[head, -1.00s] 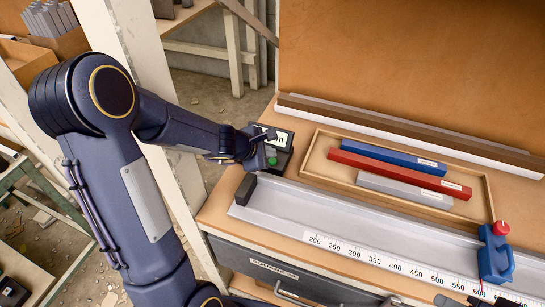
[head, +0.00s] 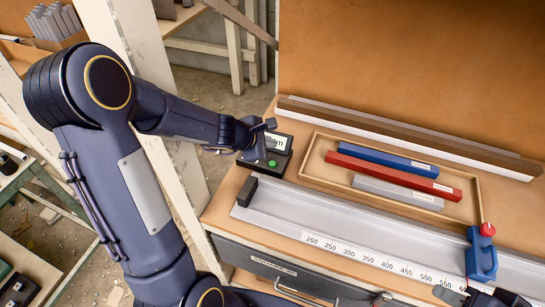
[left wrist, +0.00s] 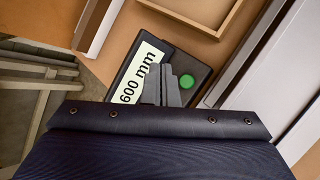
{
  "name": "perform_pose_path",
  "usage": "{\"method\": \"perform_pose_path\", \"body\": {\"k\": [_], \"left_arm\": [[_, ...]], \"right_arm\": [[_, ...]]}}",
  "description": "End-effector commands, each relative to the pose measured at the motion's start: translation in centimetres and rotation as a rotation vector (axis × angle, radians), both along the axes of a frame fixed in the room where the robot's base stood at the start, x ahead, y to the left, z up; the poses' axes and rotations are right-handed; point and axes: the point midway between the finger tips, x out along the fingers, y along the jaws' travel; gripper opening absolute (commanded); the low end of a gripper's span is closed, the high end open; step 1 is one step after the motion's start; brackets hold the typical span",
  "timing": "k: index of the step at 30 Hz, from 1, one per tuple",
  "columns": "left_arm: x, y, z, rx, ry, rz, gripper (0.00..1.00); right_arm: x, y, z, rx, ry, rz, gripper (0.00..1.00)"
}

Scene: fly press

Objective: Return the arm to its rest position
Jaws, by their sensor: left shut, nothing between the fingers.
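My left gripper (head: 266,127) is shut and empty, just above a small black box (head: 280,160) at the left end of the bench. The box has a pale display (left wrist: 142,75) reading "600 mm" and a green button (head: 272,163). In the left wrist view, the shut fingers (left wrist: 163,82) overlap the display, beside the green button (left wrist: 187,81). A dark part at the bottom right of the head view looks like my right gripper (head: 488,298); its fingers are not clear.
A ruled metal rail (head: 340,232) runs along the bench, with a blue stop (head: 483,262) with a red knob at its right. A wooden tray (head: 312,165) holds blue, red and grey bars. A white post (head: 118,55) stands behind my left arm.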

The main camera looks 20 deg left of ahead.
Motion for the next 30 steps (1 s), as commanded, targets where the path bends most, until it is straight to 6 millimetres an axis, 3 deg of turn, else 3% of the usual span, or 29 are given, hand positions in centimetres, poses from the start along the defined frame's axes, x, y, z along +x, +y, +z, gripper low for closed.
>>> {"method": "perform_pose_path", "body": {"k": [16,20,23,25,27,30], "left_arm": [[0.0,0.0,0.5,0.001,-0.003,-0.003,0.00],[-0.8,-0.8,2.7,0.035,-0.060,-0.088,0.00],[-2.8,-2.5,6.5,0.112,-0.164,-0.260,0.00],[-5.4,-4.1,9.4,0.197,-0.249,-0.426,0.00],[-8.8,-5.6,11.5,0.299,-0.325,-0.602,0.00],[-14.0,-7.1,13.0,0.464,-0.401,-0.847,0.00]], "right_arm": [[0.0,0.0,0.3,0.000,0.000,0.000,0.36],[0.0,0.0,0.3,0.000,0.000,0.000,0.36],[0.0,0.0,0.3,0.000,0.000,0.000,0.36],[0.0,0.0,0.3,0.000,0.000,0.000,0.36],[0.0,0.0,0.3,0.000,0.000,0.000,0.36],[0.0,0.0,0.3,0.000,0.000,0.000,0.36]]}}
